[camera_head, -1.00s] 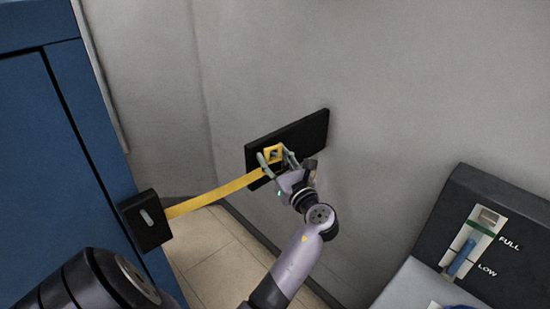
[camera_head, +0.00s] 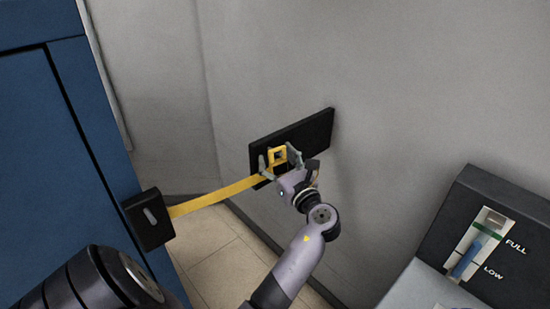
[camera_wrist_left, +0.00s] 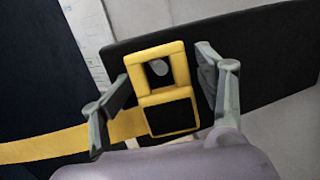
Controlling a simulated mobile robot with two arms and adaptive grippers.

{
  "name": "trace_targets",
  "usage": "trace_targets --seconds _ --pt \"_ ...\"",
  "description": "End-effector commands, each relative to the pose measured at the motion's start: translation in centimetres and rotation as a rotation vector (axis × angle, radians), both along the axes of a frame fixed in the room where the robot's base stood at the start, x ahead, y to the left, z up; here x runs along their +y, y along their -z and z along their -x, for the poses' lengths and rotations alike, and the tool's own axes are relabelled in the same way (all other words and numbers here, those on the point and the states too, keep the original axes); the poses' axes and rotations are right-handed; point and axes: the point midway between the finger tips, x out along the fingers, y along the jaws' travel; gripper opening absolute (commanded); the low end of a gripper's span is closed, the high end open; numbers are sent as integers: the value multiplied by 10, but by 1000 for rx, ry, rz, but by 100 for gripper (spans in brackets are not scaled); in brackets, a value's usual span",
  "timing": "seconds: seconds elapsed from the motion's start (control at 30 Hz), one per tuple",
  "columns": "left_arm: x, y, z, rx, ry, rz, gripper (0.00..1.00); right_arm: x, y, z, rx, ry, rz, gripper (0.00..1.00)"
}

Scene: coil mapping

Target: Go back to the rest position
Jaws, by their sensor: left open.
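My left gripper (camera_head: 278,160) is open at the black wall plate (camera_head: 318,130). Its fingers stand on either side of a yellow frame-shaped buckle (camera_head: 278,150). In the left wrist view the buckle (camera_wrist_left: 160,70) lies between the two spread fingers, with visible gaps beside its upper part. A yellow strap (camera_head: 215,201) runs from the buckle to a black box (camera_head: 150,222) on the blue cabinet. Whether the lower buckle touches a finger is hard to tell. My right gripper is not in view.
The blue cabinet (camera_head: 50,140) stands at the left. A dark panel (camera_head: 520,215) with a FULL/LOW gauge (camera_head: 478,245) is at the lower right. Tiled floor (camera_head: 220,255) lies below the strap. The grey wall is bare above the plate.

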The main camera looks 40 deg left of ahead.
Motion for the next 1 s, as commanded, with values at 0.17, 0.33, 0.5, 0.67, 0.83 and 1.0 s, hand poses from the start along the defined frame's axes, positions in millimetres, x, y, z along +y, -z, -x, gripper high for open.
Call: trace_targets --seconds 0.17,0.33,0.5,0.67,0.83,1.0 --pt "-21 3 7 0 2 3 64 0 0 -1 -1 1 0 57" --pt "-48 7 17 1 1 4 64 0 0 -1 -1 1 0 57" --pt "-65 9 23 2 0 3 64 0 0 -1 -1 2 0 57" --pt "-68 9 24 1 -2 1 64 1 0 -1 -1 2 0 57" --pt "-70 19 20 2 20 16 64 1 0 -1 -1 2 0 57" --pt "-82 83 -3 -1 147 141 64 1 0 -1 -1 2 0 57"
